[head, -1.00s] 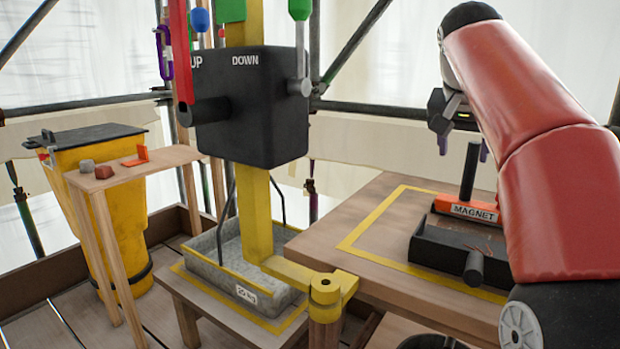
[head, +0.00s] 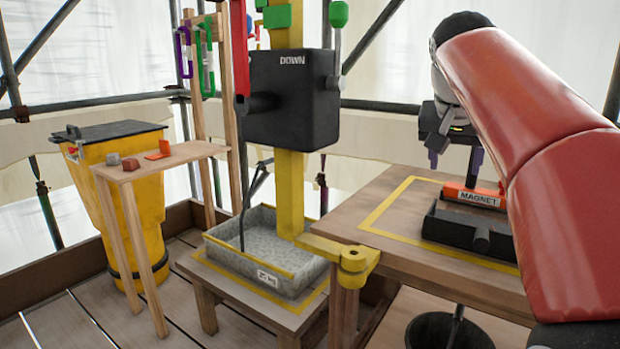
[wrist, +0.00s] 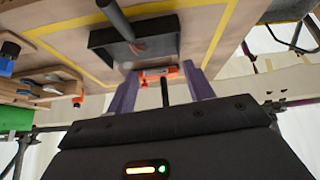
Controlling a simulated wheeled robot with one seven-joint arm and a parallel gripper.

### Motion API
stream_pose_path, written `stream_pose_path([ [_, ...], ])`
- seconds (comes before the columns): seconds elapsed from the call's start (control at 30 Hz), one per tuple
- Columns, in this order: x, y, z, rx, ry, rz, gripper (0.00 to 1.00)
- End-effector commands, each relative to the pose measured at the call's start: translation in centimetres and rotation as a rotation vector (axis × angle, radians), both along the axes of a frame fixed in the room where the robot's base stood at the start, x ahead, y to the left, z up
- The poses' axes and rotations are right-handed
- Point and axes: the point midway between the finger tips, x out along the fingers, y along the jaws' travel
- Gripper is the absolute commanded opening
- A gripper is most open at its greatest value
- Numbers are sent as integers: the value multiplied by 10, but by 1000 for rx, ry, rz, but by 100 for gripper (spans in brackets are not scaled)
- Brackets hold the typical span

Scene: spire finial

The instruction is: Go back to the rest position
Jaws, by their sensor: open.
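My gripper (head: 455,160) hangs above the right-hand table in the head view, beside the upright handle of the orange magnet (head: 473,196). In the wrist view its two purple fingers (wrist: 163,92) are spread apart, with the orange magnet (wrist: 158,73) showing beyond and between them. Nothing is clearly held. The magnet stands on the table behind a dark tray (head: 450,228). My red arm covers the right part of the table in the head view.
A black UP/DOWN control box (head: 290,98) sits on a yellow post left of my arm. A grey stone trough (head: 225,252) rests on a low stand. A small wooden shelf (head: 185,153) and a yellow bin (head: 140,215) are at left. A black bucket (head: 420,330) stands below the table.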

Motion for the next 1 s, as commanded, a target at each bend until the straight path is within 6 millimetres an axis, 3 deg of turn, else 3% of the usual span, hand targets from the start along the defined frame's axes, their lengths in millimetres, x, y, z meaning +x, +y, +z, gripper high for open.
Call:
stream_pose_path([
  [0.23, -33, 24, -27, -17, 23, 99, 52],
  [0.37, -61, 40, -54, -21, 38, 173, 52],
  [0.47, -94, 53, -87, -19, 49, 243, 52],
  [0.7, -178, 76, -191, 13, 63, 404, 52],
  [0.83, -211, 84, -238, 33, 65, 463, 52],
  [1.0, -232, 89, -271, 48, 65, 498, 52],
])
